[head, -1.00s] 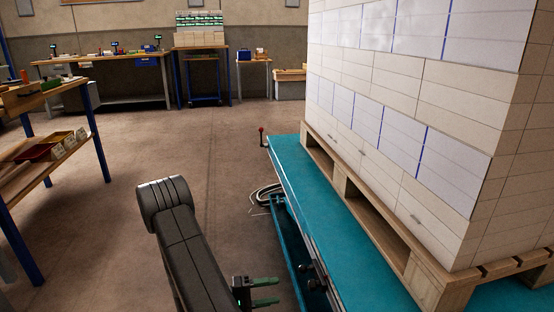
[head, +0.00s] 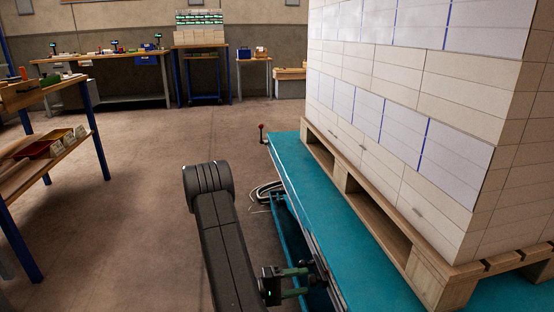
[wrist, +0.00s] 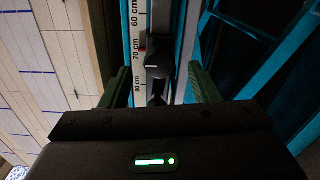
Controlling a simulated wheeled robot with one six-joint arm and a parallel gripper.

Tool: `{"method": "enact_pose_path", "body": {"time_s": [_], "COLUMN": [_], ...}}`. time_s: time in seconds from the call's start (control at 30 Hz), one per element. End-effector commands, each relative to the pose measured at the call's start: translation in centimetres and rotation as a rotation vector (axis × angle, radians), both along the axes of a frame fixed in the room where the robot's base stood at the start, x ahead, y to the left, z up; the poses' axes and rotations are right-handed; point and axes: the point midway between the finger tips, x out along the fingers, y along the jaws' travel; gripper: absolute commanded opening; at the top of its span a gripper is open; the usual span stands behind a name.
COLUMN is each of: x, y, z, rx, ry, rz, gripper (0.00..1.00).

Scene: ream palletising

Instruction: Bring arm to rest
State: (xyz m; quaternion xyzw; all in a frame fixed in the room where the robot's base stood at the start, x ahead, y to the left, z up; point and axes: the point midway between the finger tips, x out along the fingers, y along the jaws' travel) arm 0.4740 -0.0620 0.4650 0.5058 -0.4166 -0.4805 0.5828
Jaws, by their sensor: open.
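My gripper (head: 300,280) is at the bottom of the head view, beside the near-left edge of the teal lift table (head: 345,225). Its green fingers point right, toward the table's side. My dark arm link runs up and left of it. In the wrist view my gripper (wrist: 163,88) has its two green fingers apart with no ream between them. A black knob (wrist: 158,62) on the table's side and a scale marked in cm (wrist: 137,45) show between and beyond the fingers. I cannot tell whether the fingers touch the knob.
A tall stack of reams (head: 400,110) stands on a wooden pallet (head: 440,285) on the lift table. A red-knobbed lever (head: 262,128) and coiled cable (head: 265,193) are at the table's left. A shelf bench (head: 45,150) stands far left. Floor between is clear.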

Motion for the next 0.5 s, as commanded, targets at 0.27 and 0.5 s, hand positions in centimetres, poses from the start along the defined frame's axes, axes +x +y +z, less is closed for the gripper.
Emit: {"method": "enact_pose_path", "body": {"time_s": [0.27,0.5], "x": [0.4,0.4], "y": [-2.2,-2.2], "z": [0.5,0.5], "rx": [-0.017,-0.052], "ry": [0.083,0.261], "rz": [0.002,0.001], "gripper": [0.56,0.56]}}
